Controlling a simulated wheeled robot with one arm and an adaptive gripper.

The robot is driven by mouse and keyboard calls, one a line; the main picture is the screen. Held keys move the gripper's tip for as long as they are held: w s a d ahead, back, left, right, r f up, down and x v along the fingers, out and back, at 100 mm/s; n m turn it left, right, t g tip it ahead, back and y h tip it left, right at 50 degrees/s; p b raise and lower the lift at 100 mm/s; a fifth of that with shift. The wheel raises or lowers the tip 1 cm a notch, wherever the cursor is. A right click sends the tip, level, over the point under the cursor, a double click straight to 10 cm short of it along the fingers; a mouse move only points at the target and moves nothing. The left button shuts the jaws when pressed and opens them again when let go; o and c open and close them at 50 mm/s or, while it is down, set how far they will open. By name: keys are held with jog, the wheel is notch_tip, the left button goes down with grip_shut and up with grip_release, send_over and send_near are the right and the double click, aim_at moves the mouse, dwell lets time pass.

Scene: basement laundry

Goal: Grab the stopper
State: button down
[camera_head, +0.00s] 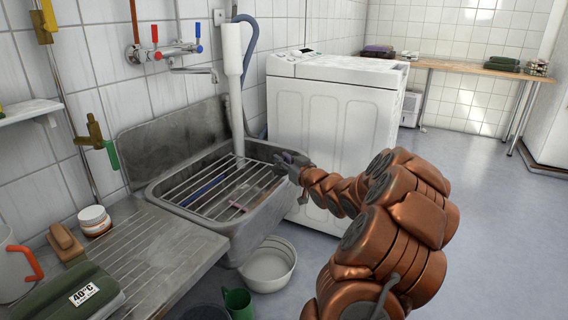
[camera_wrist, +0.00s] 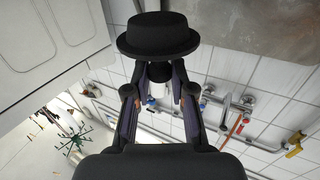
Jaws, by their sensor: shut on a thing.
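The stopper (camera_wrist: 157,36) is black and shaped like a short hat with a wide rim. It fills the top middle of the wrist view. My gripper (camera_wrist: 160,82) is shut on its narrow lower part, with one dark finger on each side. In the head view my gripper (camera_head: 287,164) is over the right rim of the sink (camera_head: 240,228). There I cannot tell the stopper from the dark fingers.
A wire rack (camera_head: 190,187) covers the sink, with a white standpipe (camera_head: 233,85) behind it. A washing machine (camera_head: 335,105) stands close behind my gripper. A white basin (camera_head: 268,268) and green jug (camera_head: 238,303) are below. Floor at right is clear.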

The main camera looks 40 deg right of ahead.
jog(key=shift+r+p, duration=0.35)
jog(key=shift+r, duration=0.5)
jog(key=s+a+r+b, duration=0.1)
jog(key=s+a+b, duration=0.5)
jog(key=s+a, duration=0.5)
jog(key=shift+s, duration=0.25)
